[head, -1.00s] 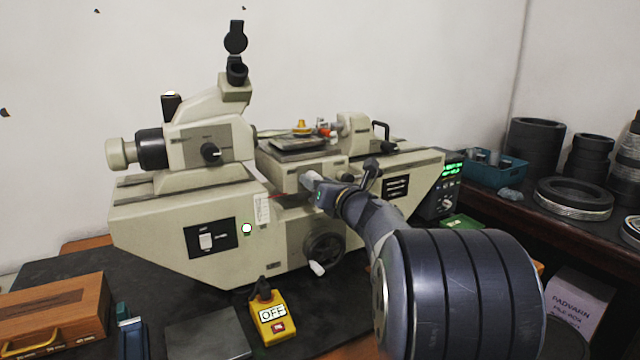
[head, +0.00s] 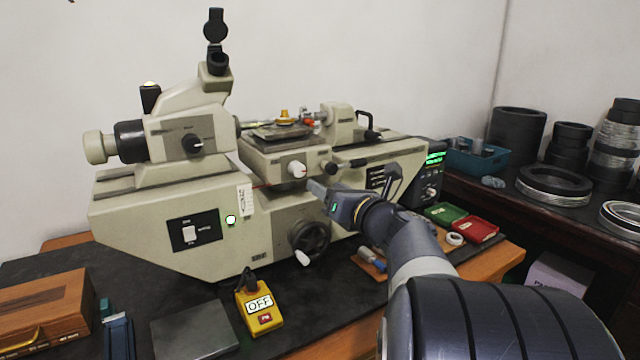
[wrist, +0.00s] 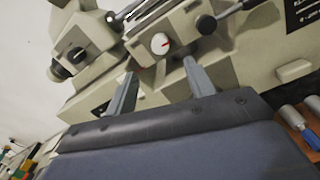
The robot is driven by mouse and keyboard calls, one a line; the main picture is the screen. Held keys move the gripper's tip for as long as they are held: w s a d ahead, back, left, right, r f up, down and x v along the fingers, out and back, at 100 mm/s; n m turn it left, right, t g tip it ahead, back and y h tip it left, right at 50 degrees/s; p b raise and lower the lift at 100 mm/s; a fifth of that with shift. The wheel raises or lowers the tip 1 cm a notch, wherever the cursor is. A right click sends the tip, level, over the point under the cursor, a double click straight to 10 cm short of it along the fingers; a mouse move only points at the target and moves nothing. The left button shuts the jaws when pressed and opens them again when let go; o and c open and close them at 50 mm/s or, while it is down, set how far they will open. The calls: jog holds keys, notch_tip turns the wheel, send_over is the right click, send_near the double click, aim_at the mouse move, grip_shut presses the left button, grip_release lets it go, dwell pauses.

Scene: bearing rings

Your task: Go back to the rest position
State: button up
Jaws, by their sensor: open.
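My gripper (head: 318,190) is in front of the beige measuring machine (head: 150,235), near its middle, below the white knob (head: 297,169). In the wrist view my gripper (wrist: 162,88) has its two grey fingers well apart with nothing between them. The white knob with a red mark (wrist: 160,44) shows beyond the fingers, and a gap to it seems visible. My arm reaches in from the lower right of the head view.
A yellow box marked OFF (head: 259,308), a dark plate (head: 195,330) and a wooden case (head: 45,312) lie in front of the machine. Green (head: 445,214) and red (head: 475,229) boxes lie at right. Black rings (head: 553,184) stand on the right-hand bench.

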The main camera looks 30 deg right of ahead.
aim_at(301, 171)
jog(key=shift+s, duration=0.2)
jog(key=w, duration=1)
jog(key=shift+w+a, duration=0.35)
jog(key=shift+w, duration=0.05)
